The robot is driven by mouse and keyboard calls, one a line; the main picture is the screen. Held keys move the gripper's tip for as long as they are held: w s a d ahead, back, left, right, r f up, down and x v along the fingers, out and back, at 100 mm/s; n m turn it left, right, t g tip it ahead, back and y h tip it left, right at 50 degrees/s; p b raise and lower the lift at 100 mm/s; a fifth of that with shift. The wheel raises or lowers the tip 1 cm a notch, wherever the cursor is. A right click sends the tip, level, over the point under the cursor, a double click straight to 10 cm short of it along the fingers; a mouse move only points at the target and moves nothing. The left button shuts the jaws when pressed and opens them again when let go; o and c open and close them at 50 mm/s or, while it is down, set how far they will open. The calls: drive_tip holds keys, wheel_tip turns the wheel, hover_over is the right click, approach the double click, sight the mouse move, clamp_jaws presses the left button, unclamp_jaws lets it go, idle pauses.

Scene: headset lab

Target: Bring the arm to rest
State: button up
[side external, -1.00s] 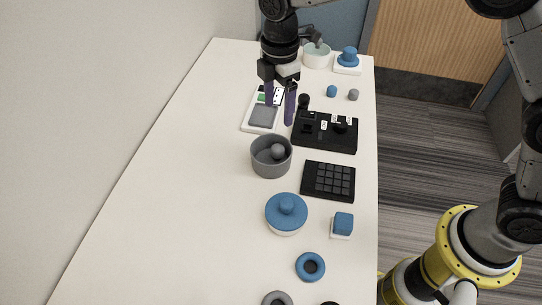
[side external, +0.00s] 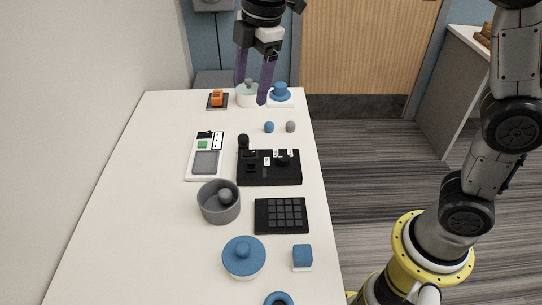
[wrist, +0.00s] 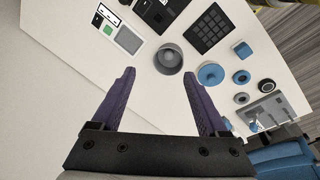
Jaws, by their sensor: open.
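My gripper (side external: 253,92) is at the top of the side external view, raised above the far end of the table. Its two purple fingers are spread apart with nothing between them. In the wrist view, my gripper (wrist: 160,85) is also open and empty, with the white table (wrist: 110,65) well below it. The fingers appear to touch nothing.
The table (side external: 130,220) holds a grey bowl with a ball (side external: 219,203), a black keypad (side external: 281,215), a black panel (side external: 269,168), a white device (side external: 206,157), a blue-lidded pot (side external: 243,258) and a pale bowl (side external: 247,98). The table's left part is clear.

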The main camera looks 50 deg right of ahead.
drive_tip(key=s+d+r+m+t, duration=0.1)
drive_tip(key=s+d+r+m, duration=0.1)
drive_tip(key=s+d+m, duration=0.45)
drive_tip(key=s+d+r+m+t, duration=0.1)
drive_tip(key=s+d+r+t, duration=0.15)
drive_tip(key=s, duration=0.75)
drive_tip(key=s+d+f+m, duration=0.2)
drive_tip(key=s+f+m, duration=0.6)
drive_tip(key=f, duration=0.1)
drive_tip(key=shift+d+f+m+h, duration=0.2)
drive_tip(key=shift+d+m+h, duration=0.1)
drive_tip(key=shift+d+m, duration=0.05)
